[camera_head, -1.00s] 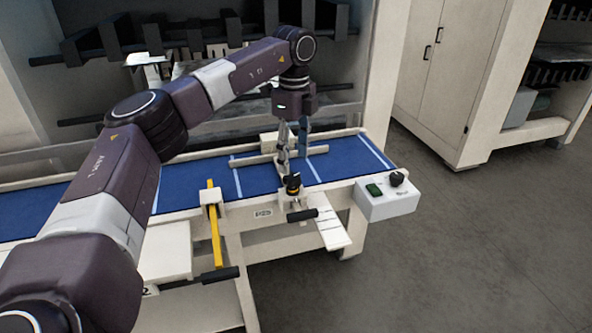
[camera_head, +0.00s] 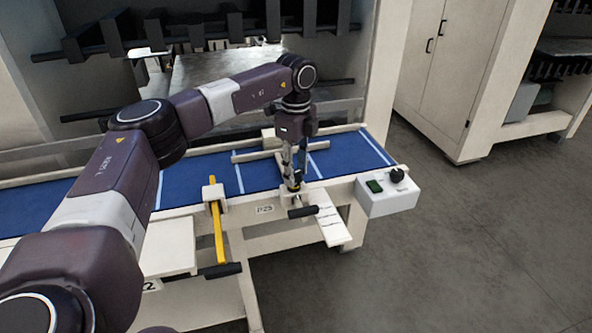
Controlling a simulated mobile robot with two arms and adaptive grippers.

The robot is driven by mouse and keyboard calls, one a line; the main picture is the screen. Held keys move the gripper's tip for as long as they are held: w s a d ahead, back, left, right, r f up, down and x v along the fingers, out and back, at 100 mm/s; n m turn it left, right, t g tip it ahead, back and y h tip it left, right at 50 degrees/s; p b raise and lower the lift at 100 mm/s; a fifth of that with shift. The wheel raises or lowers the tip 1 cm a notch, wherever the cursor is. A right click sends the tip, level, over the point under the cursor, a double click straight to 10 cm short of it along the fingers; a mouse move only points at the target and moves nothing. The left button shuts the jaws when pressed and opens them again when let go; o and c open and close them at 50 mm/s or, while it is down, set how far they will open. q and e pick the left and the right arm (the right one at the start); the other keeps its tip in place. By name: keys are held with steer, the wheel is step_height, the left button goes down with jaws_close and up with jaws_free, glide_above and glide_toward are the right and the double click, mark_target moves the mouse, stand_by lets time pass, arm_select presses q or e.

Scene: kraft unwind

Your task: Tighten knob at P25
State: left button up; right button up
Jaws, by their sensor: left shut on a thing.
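The black knob (camera_head: 295,186) sits on a pale clamp block at the front rail of the blue conveyor, right of the small label plate (camera_head: 265,209) that appears to read P25. My left gripper (camera_head: 293,182) points straight down from above and is shut on the knob, its fingers covering most of it. A black handle (camera_head: 302,212) sticks out just below the knob. My right gripper is not in view.
The blue belt (camera_head: 200,180) runs behind the rail. A yellow bar (camera_head: 217,232) with a black handle stands left of the label. A control box (camera_head: 388,194) with a green button and black dial is at the right end. Grey floor is clear at right.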

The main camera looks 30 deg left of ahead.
arm_select(q)
steer(key=shift+c, duration=1.1)
steer(key=shift+m, duration=0.3)
steer(key=m, duration=0.9)
steer(key=shift+s+a+r+b, duration=0.1)
steer(key=shift+a+b, duration=0.05)
steer(key=shift+b, duration=0.15)
steer(key=m, duration=0.3)
steer(key=shift+a+r+m, duration=0.1)
steer(key=shift+m, duration=0.2)
steer(key=m, duration=0.4)
steer(key=shift+a, duration=0.15)
steer(key=shift+a+m, duration=0.15)
steer(key=shift+m, duration=2.35)
